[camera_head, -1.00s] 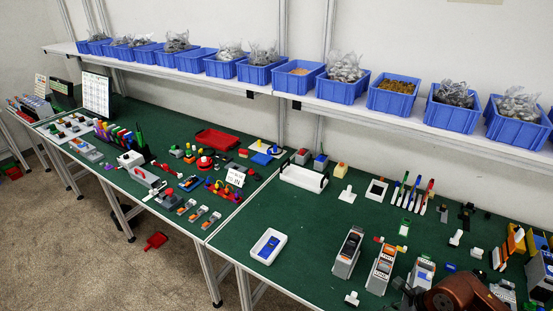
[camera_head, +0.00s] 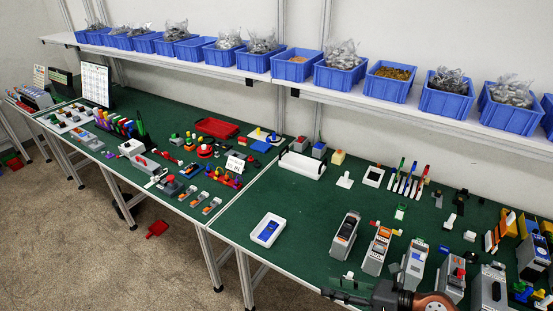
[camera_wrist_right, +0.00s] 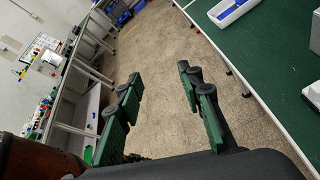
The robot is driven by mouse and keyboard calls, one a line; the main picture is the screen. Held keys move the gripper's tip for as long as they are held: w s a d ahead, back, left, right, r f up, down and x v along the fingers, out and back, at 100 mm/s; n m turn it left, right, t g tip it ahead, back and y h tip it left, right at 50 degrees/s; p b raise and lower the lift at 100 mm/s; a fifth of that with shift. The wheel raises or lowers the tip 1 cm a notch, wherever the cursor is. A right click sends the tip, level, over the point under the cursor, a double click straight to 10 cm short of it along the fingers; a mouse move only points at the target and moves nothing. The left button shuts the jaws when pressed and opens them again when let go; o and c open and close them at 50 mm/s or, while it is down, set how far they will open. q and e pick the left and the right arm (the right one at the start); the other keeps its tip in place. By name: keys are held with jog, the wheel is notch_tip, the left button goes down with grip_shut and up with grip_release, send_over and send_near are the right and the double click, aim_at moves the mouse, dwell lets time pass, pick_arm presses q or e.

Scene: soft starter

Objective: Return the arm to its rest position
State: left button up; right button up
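My right arm (camera_head: 432,301) comes in at the bottom right of the head view, with a brown joint and dark links. Its gripper (camera_head: 345,296) is at the bottom edge, pointing left, close to the front edge of the green table. In the right wrist view the two green-padded fingers of this gripper (camera_wrist_right: 162,90) stand well apart with only floor between them. The right gripper is open and empty. My left arm and left gripper are not in view.
The green-topped table (camera_head: 225,260) carries a white tray (camera_head: 260,240) with a blue item, and several grey devices near the gripper. A shelf above holds several blue bins (camera_head: 388,88). Open floor (camera_wrist_right: 155,35) lies in front of the tables.

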jog(key=w+d+r+m+t, duration=0.4)
jog(key=r+m+t, duration=0.55)
jog(key=m, duration=0.25)
jog(key=w+d+m+t+h, duration=0.2)
jog(key=d+m+t+h, duration=0.2)
jog(key=d+m+h, duration=0.45)
jog(key=s+d+f+m+g+h, duration=0.3)
jog(key=d+f+m+g+h, duration=0.1)
jog(key=d+f+m, duration=0.4)
jog(key=s+d+f+m+g+h, duration=0.35)
jog(key=d+f+m, duration=0.25)
jog(key=f+m, duration=0.4)
jog(key=s+a+f+m+g+y, duration=0.2)
jog(key=s+a+f+g, duration=0.25)
jog(key=s+f, duration=0.5)
jog(key=s+a+f+m+g+y, duration=0.1)
jog(key=s+a+f+m+g, duration=0.3)
jog(key=s+f, duration=0.55)
notch_tip(320, 180, down, 30)
jog(key=s+n+g, duration=0.2)
jog(key=s, duration=0.1)
jog(key=s+f+g+b, duration=0.1)
jog(key=s+f, duration=1.6)
jog(key=shift+s+a+n+y, duration=0.3)
jog(key=shift+n+y, duration=0.05)
jog(key=shift+y, duration=0.05)
